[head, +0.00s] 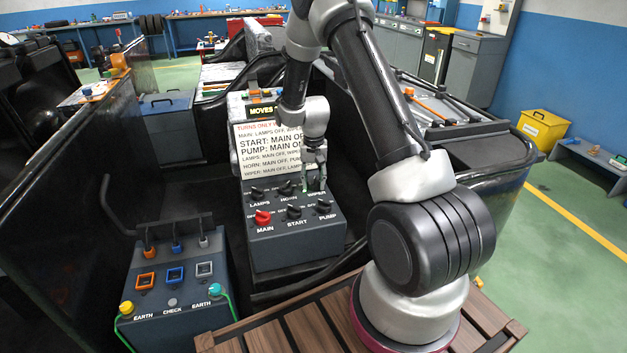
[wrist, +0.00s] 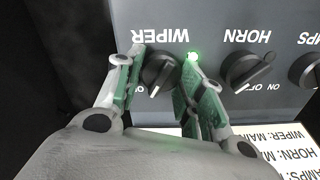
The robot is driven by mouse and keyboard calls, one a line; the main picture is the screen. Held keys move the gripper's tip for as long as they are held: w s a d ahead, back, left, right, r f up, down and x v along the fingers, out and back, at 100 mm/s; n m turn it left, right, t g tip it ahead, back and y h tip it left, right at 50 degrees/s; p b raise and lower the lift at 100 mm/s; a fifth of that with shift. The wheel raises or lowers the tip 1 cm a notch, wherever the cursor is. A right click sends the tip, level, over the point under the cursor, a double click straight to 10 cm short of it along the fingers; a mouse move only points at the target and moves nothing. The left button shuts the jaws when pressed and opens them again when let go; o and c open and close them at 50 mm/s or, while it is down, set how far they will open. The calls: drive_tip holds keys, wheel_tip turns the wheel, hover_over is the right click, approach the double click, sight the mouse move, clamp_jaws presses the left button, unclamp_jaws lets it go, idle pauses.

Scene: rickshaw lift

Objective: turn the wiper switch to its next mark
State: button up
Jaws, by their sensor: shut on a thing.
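The wiper switch (wrist: 160,72) is a dark round knob on the grey control box (head: 297,248). In the wrist view, which shows the panel upside down, its pale pointer line slants toward the lower left, near a partly hidden mark. My gripper (wrist: 163,80) is shut on this knob, one green-padded finger on each side. In the head view my gripper (head: 315,183) reaches down to the box's upper right and hides most of the knob. A small green light shows beside the right fingertip in the wrist view.
The horn knob (wrist: 250,70) is close beside my right finger. The lamps knob (head: 257,192), red main knob (head: 262,217), start knob (head: 293,212) and pump knob (head: 324,206) share the box. A printed card (head: 266,150) stands behind. A second box (head: 176,290) is at left.

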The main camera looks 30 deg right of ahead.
sight(314, 179)
drive_tip(key=shift+m, duration=1.5)
drive_tip(key=o, duration=1)
wheel_tip(314, 179, up, 12)
